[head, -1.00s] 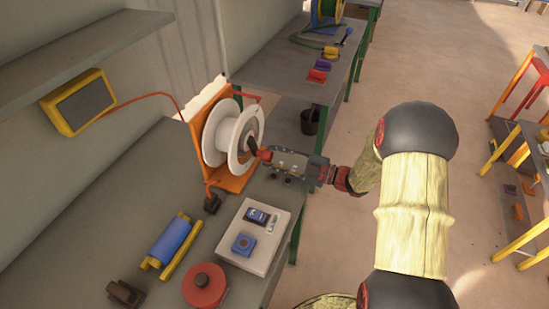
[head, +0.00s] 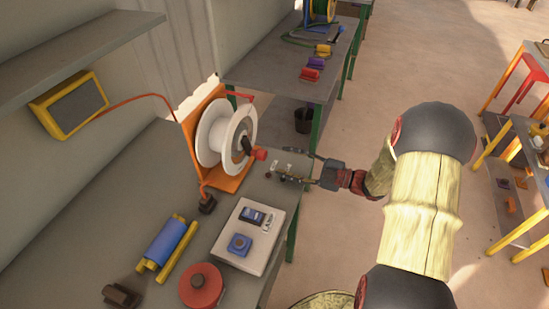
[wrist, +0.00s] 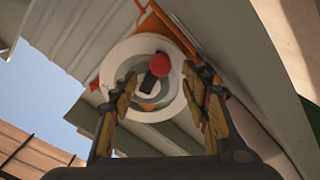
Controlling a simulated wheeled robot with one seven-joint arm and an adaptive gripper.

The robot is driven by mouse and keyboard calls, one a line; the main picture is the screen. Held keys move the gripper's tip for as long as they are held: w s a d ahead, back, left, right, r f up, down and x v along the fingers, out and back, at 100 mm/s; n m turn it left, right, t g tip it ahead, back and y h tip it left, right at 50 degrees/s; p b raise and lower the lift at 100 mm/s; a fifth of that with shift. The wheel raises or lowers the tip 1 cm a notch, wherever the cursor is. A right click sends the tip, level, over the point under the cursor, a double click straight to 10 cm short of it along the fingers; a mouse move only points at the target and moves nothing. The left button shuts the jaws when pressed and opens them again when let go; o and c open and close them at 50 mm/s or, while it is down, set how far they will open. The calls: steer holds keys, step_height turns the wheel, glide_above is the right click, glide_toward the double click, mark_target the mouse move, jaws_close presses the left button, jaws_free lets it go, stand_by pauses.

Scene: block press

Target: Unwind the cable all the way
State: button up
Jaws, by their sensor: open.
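A white cable reel (head: 211,140) stands upright on an orange stand (head: 234,182) at the bench's far end. Its black crank (head: 246,145) ends in a red knob (head: 260,154). An orange cable (head: 203,191) comes down at the stand's foot to a black plug (head: 207,204). In the wrist view the reel (wrist: 113,75) faces me, and the red knob (wrist: 159,65) shows between my spread fingers (wrist: 160,88).
A yellow-framed box (head: 68,104) hangs on the wall. On the bench lie a blue roller (head: 166,243), a red round spool (head: 201,287) and a pale panel (head: 262,216) with blue parts.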

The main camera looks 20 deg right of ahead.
steer(key=v, duration=0.5)
steer(key=shift+s+d, duration=0.15)
steer(key=shift+s, duration=0.05)
steer(key=shift+w, duration=0.1)
steer(key=w+r+h, duration=0.1)
steer(key=w, duration=0.1)
steer(key=w+r+h, duration=0.1)
steer(key=w, duration=0.1)
steer(key=w+d+m+h, duration=0.1)
steer(key=shift+w+r+t+h+p, duration=0.3)
steer(key=shift+w+r+h, duration=0.1)
steer(key=w+d+r+m+h, duration=0.3)
steer(key=w+r+m+h, duration=0.25)
steer(key=r+h, duration=0.3)
steer(key=s+r+m+h+p, duration=0.2)
steer(key=s+r+m+h, duration=0.15)
steer(key=r, duration=0.35)
steer(key=s+a+m+g+y, duration=0.1)
steer(key=s+a+m+g, duration=0.3)
steer(key=s+a, duration=0.5)
steer(key=s+a+f+m+g+y+p, duration=0.1)
steer(key=s+a, duration=0.8)
steer(key=s, duration=0.9)
steer(key=m+g+y, duration=0.1)
steer(key=m+g, duration=0.1)
steer(key=m, duration=0.1)
steer(key=shift+a+m+g, duration=0.2)
steer(key=shift+m+g, duration=0.1)
steer(key=shift+g, duration=0.1)
